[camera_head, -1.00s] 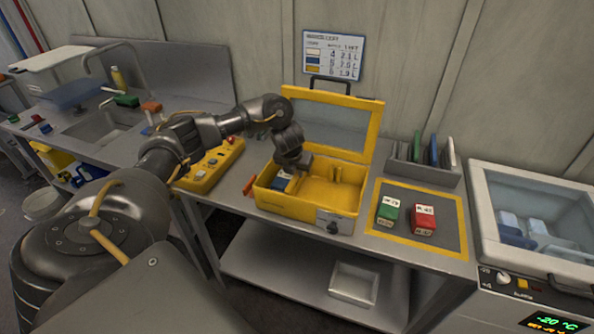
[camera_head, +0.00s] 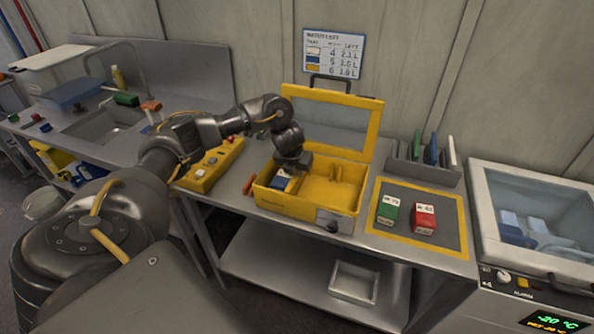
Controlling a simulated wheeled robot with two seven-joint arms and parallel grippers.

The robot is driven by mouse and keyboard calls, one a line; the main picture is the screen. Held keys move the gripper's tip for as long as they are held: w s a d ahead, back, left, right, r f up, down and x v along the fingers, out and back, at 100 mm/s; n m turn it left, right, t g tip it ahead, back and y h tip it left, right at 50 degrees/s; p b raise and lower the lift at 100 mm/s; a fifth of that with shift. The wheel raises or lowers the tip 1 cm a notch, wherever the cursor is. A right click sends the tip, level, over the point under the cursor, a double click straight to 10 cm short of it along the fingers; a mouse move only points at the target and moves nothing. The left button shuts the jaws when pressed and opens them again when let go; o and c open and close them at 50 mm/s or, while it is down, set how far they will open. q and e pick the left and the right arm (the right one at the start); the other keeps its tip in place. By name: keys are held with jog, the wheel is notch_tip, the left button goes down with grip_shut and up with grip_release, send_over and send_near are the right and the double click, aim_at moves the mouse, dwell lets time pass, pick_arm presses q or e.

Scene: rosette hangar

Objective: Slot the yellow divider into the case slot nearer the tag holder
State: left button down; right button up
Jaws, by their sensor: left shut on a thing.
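The open yellow case (camera_head: 285,203) stands on the bench, its lid (camera_head: 372,125) raised at the back. My left gripper (camera_head: 293,172) points down into the left part of the case and is shut. The yellow divider appears to be in its jaws, but it blends with the yellow case and the hand hides most of it. I cannot tell whether it sits in a slot. A grey tag holder (camera_head: 334,221) is on the case's front wall, toward the right. Blue and white items lie in the case's left part. My right gripper is not in view.
A grey mat with a yellow border (camera_head: 384,239) lies right of the case, holding a green block (camera_head: 387,209) and a red block (camera_head: 424,218). Behind it is a grey rack (camera_head: 402,172) of dividers. A yellow control box (camera_head: 205,170) stands left.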

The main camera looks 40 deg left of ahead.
pick_arm(q)
jog(key=shift+f, duration=0.15)
dwell(0.7)
jog(key=c, duration=1.3)
grip_release()
jog(key=shift+c, duration=0.2)
jog(key=shift+o, duration=0.2)
jog(key=o, duration=0.4)
jog(key=shift+c, duration=0.2)
